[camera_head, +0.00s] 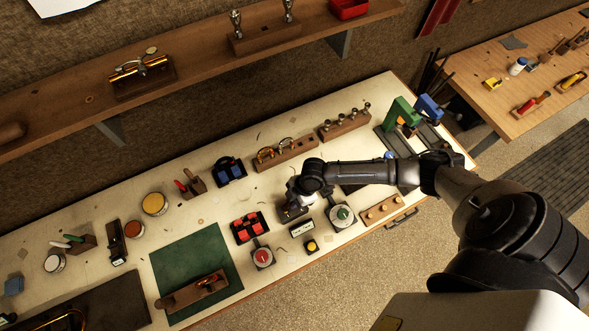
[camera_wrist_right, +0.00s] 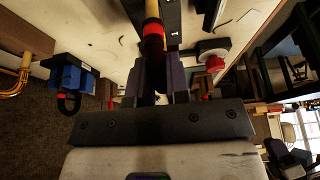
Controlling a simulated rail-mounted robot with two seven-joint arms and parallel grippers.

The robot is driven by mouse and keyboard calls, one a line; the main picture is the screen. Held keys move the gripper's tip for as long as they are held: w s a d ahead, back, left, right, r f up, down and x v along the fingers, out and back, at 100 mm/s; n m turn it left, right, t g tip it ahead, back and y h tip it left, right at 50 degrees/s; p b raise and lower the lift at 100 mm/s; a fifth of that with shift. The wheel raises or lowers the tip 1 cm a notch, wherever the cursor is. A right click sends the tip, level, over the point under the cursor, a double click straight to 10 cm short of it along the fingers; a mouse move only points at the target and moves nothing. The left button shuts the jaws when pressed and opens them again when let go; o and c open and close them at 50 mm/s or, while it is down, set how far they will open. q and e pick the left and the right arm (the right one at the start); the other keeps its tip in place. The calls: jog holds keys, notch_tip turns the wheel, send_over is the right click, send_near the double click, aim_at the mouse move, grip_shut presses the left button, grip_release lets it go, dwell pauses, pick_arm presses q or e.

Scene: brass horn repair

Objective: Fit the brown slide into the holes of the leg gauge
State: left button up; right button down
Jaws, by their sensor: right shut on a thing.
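My right gripper (camera_head: 292,203) is low over the middle of the bench, largely hidden by its own wrist. In the right wrist view its fingers (camera_wrist_right: 153,85) are shut on a narrow dark piece with a red band (camera_wrist_right: 152,42) and a brass-coloured tube beyond it. This appears to be the brown slide, but its full shape is hidden. A dark block (camera_head: 291,214) lies just below the gripper; it may be the leg gauge, and I cannot make out its holes or whether the slide touches it. My left gripper is not in view.
Behind is a wooden rack with brass slides (camera_head: 285,153). The green mat (camera_head: 180,262) at left bears a wooden block.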

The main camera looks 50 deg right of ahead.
jog(key=shift+f+b, duration=0.3)
jog(key=shift+f, duration=0.15)
jog(key=c, duration=1)
grip_release()
jog(key=shift+b+v, duration=0.75)
jog(key=shift+v, duration=6.2)
